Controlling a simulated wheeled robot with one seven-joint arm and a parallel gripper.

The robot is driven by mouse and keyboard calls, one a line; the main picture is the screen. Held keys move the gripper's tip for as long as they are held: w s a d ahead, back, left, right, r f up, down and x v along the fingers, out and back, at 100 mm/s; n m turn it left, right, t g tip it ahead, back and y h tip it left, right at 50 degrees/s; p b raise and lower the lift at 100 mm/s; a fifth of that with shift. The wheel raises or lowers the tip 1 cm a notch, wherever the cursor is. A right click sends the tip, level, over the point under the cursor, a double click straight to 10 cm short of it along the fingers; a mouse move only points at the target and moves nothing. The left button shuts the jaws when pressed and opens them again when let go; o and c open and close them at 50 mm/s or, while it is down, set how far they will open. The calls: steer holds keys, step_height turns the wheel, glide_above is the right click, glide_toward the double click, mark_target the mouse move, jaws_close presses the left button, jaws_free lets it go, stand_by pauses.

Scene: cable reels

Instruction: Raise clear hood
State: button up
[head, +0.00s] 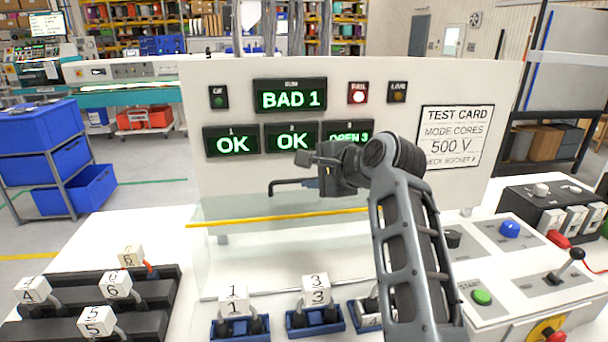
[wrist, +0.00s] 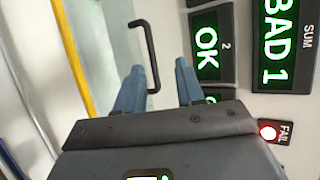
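The clear hood (head: 225,262) stands on the white bench below the upright display panel. A yellow strip (head: 270,219) runs along its edge; the strip also shows at the left of the wrist view (wrist: 73,55). A black bent handle (head: 290,183) shows just above the strip; the wrist view shows it as a bracket (wrist: 152,50). My gripper (head: 312,166) is in front of the panel, close to the handle's right end. In the wrist view its two blue fingers (wrist: 160,80) are apart, with the handle's lower end showing between them. Contact cannot be told.
The panel (head: 400,80) behind has lit signs reading BAD 1, OK, OK and OPEN 3, and a red FAIL lamp (head: 358,92). Blue cradles (head: 315,320) with numbered plugs sit in front. A black rack (head: 150,292) is left; a control box (head: 490,300) is right.

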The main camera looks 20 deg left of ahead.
steer(key=shift+v, duration=1.95)
